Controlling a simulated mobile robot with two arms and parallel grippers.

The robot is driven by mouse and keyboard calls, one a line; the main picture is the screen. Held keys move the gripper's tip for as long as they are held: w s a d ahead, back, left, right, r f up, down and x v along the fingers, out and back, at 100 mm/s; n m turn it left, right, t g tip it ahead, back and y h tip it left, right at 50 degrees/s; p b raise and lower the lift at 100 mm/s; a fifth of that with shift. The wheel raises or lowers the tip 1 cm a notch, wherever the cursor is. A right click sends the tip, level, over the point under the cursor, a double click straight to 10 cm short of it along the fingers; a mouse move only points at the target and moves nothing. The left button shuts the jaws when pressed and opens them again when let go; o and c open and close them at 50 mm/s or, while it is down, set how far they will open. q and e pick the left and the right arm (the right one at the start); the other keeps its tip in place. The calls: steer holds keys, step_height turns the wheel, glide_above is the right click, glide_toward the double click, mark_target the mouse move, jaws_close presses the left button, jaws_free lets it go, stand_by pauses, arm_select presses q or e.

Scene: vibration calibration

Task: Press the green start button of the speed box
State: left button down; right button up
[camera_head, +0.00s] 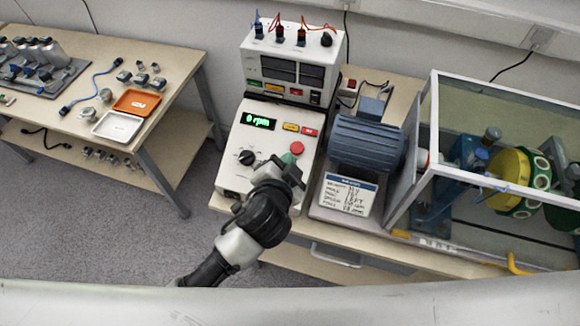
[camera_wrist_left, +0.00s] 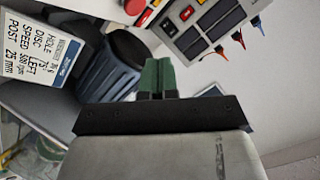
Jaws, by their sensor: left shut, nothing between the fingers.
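The speed box (camera_head: 240,160) is a white sloped box on the bench, with a green display reading 0 rpm (camera_head: 258,121), a black knob (camera_head: 246,157), a round red button (camera_head: 297,148) and small yellow and red labels. My left gripper (camera_head: 289,160) is over the right part of its panel, just below the red button. Its green fingertips also show in the wrist view (camera_wrist_left: 157,76), shut together with nothing between them. I cannot make out the green start button; the gripper covers that part of the panel. Whether the fingertips touch the panel is unclear. My right gripper is not in view.
A white supply unit (camera_head: 293,65) with plugged cables stands behind the speed box. A blue motor (camera_head: 365,145), a written card (camera_head: 346,194) and a clear guard (camera_head: 430,130) around a disc rig stand to the right. A side table (camera_head: 60,115) holds trays and parts.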

arm_select(q)
steer(key=w+f+b, duration=0.1)
steer(key=f+b, duration=0.3)
steer(key=w+f+b, duration=0.1)
steer(key=f+b, duration=0.1)
steer(key=b, duration=0.1)
steer(key=shift+w+d+f, duration=0.2)
steer(key=shift+w+d, duration=0.15)
steer(key=shift+d, duration=0.05)
steer(key=shift+w+d+f+b, duration=0.2)
steer(key=shift+w+f+b, duration=0.35)
steer(key=shift+f, duration=0.25)
steer(key=shift+f, duration=0.15)
stand_by(1.0)
steer(key=shift+w+f, duration=0.15)
steer(key=shift+f, duration=0.1)
steer(key=shift+w+d+f+b, duration=0.1)
steer(key=shift+w+f+b, duration=0.05)
steer(key=shift+f+b, duration=0.25)
stand_by(0.7)
steer(key=shift+r, duration=0.1)
steer(key=shift+s+r+p, duration=0.35)
steer(key=shift+r+p, duration=0.3)
steer(key=shift+p, duration=0.3)
